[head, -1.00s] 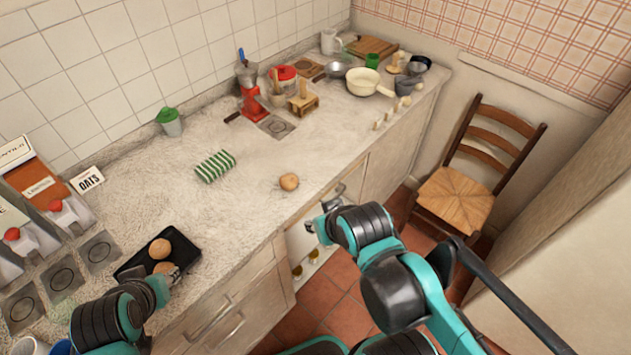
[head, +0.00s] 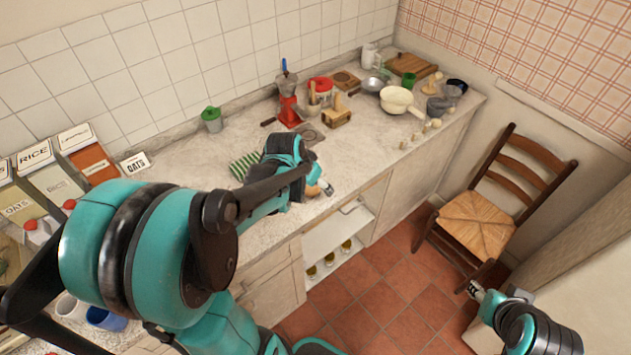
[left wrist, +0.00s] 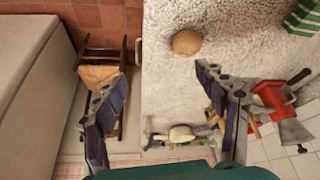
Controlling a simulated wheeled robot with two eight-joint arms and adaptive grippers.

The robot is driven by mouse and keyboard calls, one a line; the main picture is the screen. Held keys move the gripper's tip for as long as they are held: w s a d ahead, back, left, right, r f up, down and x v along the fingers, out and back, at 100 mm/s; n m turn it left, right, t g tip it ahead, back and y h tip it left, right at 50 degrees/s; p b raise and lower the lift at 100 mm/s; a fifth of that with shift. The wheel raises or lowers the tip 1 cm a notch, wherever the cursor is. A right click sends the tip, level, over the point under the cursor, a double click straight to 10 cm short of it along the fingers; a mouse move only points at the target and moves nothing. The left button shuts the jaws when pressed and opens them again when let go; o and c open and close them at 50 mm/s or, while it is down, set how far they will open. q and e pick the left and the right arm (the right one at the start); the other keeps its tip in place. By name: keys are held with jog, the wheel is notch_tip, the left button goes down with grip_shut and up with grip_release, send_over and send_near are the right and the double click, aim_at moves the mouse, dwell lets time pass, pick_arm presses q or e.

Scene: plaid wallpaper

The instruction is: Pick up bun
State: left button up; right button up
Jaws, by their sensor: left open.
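A round brown bun (left wrist: 187,42) lies on the speckled counter in the left wrist view. In the head view the bun (head: 313,190) shows only in part beside my left gripper (head: 325,188), whose arm covers much around it. My left gripper (left wrist: 158,75) is open and empty in the left wrist view. The bun is beyond its fingertips, nearer the right finger, and is not held. My right gripper (head: 477,290) is at the lower right over the floor, away from the counter; its jaws are too small to read.
A green-striped cloth (head: 243,166) lies behind my left wrist. Small pale items line the front edge. A wooden chair (head: 478,222) stands right of the counter.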

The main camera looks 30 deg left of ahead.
pick_arm(q)
jog(key=shift+g+h, duration=0.3)
jog(key=w+a+f, duration=0.1)
jog(key=w+f, duration=0.1)
jog(key=f, duration=0.1)
jog(key=w+a+f, duration=0.1)
jog(key=a+f, duration=0.1)
jog(key=f, duration=0.2)
jog(key=w+a+f, duration=0.2)
jog(key=f, duration=0.2)
jog(key=shift+w, duration=0.35)
jog(key=c, duration=1.2)
pick_arm(e)
jog(key=shift+a+r, duration=0.1)
jog(key=shift+r, duration=0.2)
